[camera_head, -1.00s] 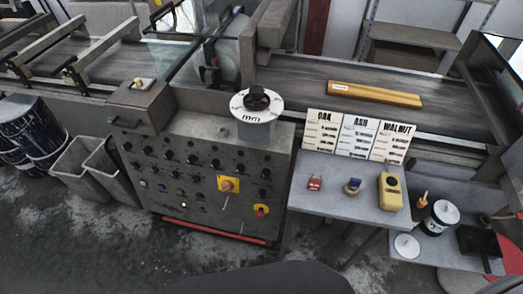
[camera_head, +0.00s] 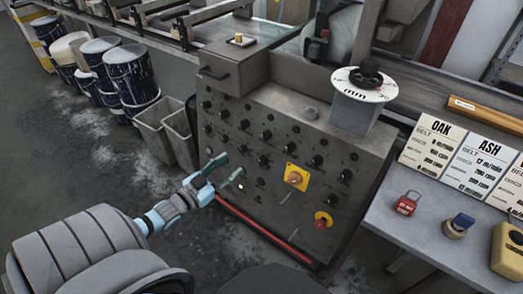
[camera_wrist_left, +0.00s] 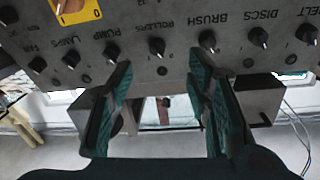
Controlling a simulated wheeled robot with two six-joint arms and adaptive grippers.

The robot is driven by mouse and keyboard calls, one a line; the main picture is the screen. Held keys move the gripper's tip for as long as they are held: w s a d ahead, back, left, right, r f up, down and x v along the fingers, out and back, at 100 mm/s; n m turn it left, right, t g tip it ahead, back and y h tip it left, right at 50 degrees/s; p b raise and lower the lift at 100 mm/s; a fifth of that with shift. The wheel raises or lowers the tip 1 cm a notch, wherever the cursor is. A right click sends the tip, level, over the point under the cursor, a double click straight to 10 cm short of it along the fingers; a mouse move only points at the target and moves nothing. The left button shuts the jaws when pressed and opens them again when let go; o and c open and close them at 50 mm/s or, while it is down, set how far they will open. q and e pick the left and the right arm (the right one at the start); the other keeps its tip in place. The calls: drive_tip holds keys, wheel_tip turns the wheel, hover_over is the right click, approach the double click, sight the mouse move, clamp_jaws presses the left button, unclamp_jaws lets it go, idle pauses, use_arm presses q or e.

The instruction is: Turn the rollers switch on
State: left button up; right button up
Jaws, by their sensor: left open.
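The rollers switch (camera_wrist_left: 157,46) is a small dark knob beside its ROLLERS label on the grey control panel (camera_head: 270,100). In the left wrist view the lettering appears upside down, and the knob lies between the directions of my two fingers, beyond their tips. My left gripper (camera_head: 228,170) is in front of the lower left part of the panel, fingers apart and empty; its green fingers also show in the left wrist view (camera_wrist_left: 160,90). I cannot tell which knob is the rollers one in the head view. My right gripper is not in view.
Neighbouring knobs sit close by, such as the brush switch (camera_wrist_left: 207,40) and the pump switch (camera_wrist_left: 112,50). A yellow-plated switch (camera_head: 295,178) and a red knob (camera_head: 322,219) are further right. Grey bins (camera_head: 160,130) stand left of the panel; a side table (camera_head: 405,225) is at right.

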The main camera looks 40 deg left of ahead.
use_arm(q)
drive_tip(key=w+r, duration=0.2)
drive_tip(key=w, duration=0.1)
drive_tip(key=b, duration=0.4)
approach(266, 136)
drive_tip(key=f, duration=0.1)
drive_tip(key=w, duration=0.8)
drive_tip(key=shift+r, duration=0.1)
drive_tip(key=shift+c, duration=0.2)
